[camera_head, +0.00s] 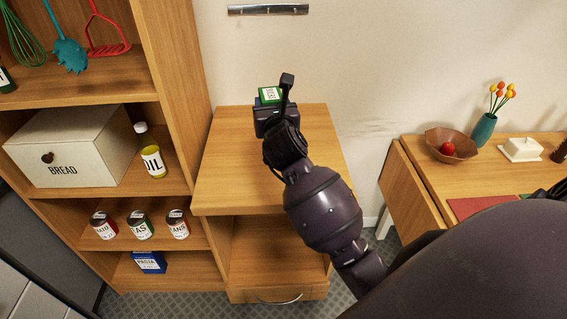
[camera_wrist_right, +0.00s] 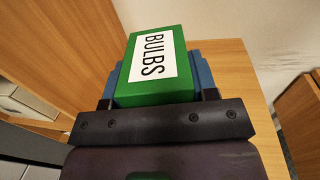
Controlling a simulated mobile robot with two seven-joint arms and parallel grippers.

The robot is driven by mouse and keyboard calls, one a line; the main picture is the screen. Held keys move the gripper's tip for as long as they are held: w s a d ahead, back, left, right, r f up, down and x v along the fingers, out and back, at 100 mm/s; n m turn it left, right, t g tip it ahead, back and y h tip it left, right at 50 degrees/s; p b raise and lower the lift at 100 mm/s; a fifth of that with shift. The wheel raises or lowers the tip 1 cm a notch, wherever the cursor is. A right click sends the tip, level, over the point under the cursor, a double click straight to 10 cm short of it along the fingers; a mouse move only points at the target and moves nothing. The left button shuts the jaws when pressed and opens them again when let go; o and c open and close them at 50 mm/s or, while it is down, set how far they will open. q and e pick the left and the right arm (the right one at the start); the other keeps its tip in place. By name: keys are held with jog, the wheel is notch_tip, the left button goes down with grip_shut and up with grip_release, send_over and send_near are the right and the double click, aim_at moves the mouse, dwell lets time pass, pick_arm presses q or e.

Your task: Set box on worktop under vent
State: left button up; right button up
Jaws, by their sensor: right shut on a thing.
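A green box with a white label (camera_head: 270,95) is at the far end of my right arm in the head view. In the right wrist view the green box (camera_wrist_right: 155,70) reads "BULBS" and sits between the blue-lined fingers of my right gripper (camera_wrist_right: 155,85), which is shut on it. The wooden worktop (camera_head: 230,170) lies below the box and gripper; I cannot tell whether the box touches it. A dark metal strip (camera_head: 268,9), perhaps the vent, is on the wall above the worktop.
A tall shelf unit (camera_head: 180,60) stands left of the worktop, with a bread box (camera_head: 75,145), an oil bottle (camera_head: 150,155) and several cans. A table (camera_head: 420,185) at right bears a bowl (camera_head: 452,145) and vase (camera_head: 484,130). The worktop's left and front parts are clear.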

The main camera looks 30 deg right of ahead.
jog(key=w+d+r+m+g+h, duration=0.1)
jog(key=w+d+r+m+h, duration=0.1)
jog(key=d+r, duration=0.2)
jog(key=shift+w+d+f+b, duration=0.1)
jog(key=shift+f+b, duration=2.05)
jog(key=shift+f, duration=7.6)
jog(key=shift+h, duration=0.3)
jog(key=o, duration=1)
jog(key=shift+f, duration=0.15)
